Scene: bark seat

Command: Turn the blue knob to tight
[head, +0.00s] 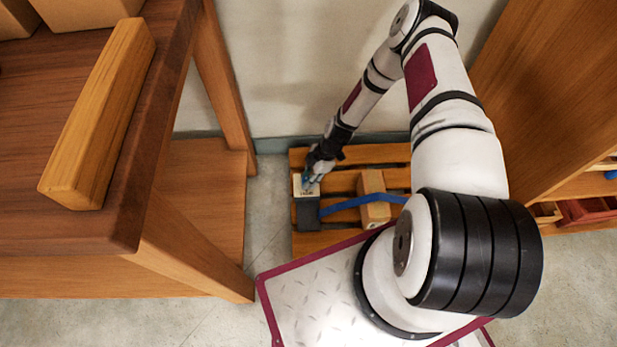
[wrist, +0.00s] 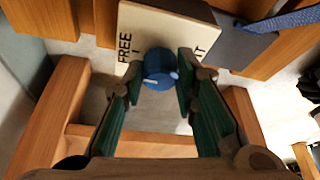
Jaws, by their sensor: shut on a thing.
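The blue knob (wrist: 160,70) is in the wrist view, between the two green-lined fingers of my gripper (wrist: 158,82). A pale mark shows on its face, towards the lower left. My gripper is shut on the knob. The knob sits at a cream plate (wrist: 165,28) with the word FREE at left and a second label at right, of which only a last T shows. In the head view the plate (head: 299,188) lies on a pallet, and my gripper (head: 311,180) is over it, hiding most of the knob.
A dark grey block (head: 307,214) adjoins the plate, with a blue strap (head: 350,204) running right across a wooden block (head: 373,198) on the slatted pallet (head: 345,158). A wooden table (head: 120,200) stands at left and a shelf (head: 560,90) at right. The wall is close behind.

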